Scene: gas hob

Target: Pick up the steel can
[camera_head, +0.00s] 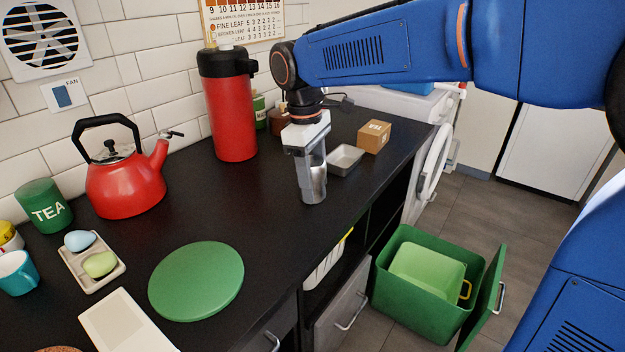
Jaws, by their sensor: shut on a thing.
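The steel can (313,186) is a grey metal cylinder standing upright at the middle of the black counter, near its front edge. My gripper (311,165) points straight down over it and is shut on it. The jaws cover the can's upper part. The can's base looks to be at or very near the counter top; I cannot tell whether it touches.
A red flask (230,115) stands behind left of the can. A grey tray (345,160) and a cardboard box (374,137) are to its right. A red kettle (125,180) and a green round board (196,281) lie left. An open green bin (415,300) stands on the floor.

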